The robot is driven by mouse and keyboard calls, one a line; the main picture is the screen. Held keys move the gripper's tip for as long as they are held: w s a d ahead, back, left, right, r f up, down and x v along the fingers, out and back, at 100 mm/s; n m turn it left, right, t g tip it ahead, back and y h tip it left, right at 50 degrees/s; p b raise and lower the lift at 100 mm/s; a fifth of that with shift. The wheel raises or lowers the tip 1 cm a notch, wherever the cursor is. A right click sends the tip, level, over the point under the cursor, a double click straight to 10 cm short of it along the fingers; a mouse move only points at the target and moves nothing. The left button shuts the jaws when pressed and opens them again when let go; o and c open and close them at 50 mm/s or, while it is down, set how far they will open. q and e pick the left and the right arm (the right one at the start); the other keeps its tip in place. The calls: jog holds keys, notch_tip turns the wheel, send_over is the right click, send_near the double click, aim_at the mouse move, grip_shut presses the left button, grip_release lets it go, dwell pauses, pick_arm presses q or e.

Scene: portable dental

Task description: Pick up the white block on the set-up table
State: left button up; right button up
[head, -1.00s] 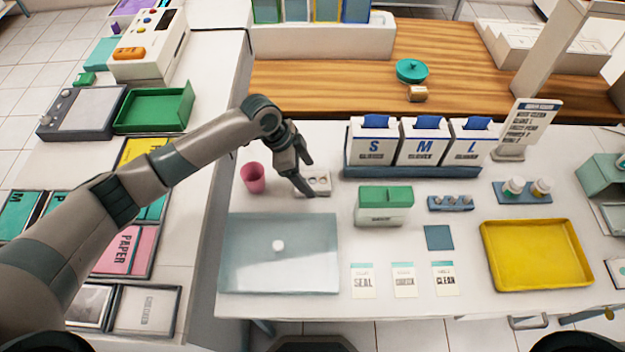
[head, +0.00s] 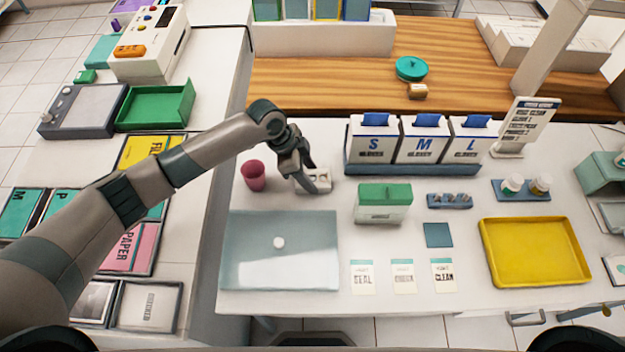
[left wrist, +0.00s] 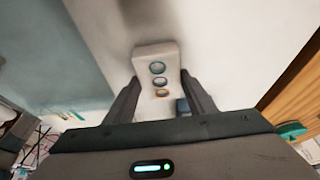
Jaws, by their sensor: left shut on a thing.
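The white block (head: 322,184) stands on the white set-up table (head: 335,206), beside the pink cup. The left wrist view shows the block (left wrist: 153,57) with three round, ringed holes in a row on its top. My left gripper (head: 309,180) comes down over the block's near left part and hides some of it. In the left wrist view, the gripper's (left wrist: 161,80) two fingers are on opposite sides of the block, shut on it. I cannot tell any gap between the block and the table. My right gripper is in neither view.
A pink cup (head: 254,176) stands just left of the block. A pale blue mat (head: 250,262) with a small white round piece lies in front. A green-topped box (head: 384,212) is to the right, glove boxes (head: 420,139) behind it. A yellow tray (head: 537,255) lies far right.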

pick_arm(q)
jog(key=shift+r, duration=0.15)
jog(key=shift+r+b, duration=0.35)
jog(key=shift+r, duration=0.3)
notch_tip(320, 180, up, 8)
jog(key=b, duration=0.2)
jog(key=shift+r, duration=0.25)
jog(key=shift+f, duration=0.1)
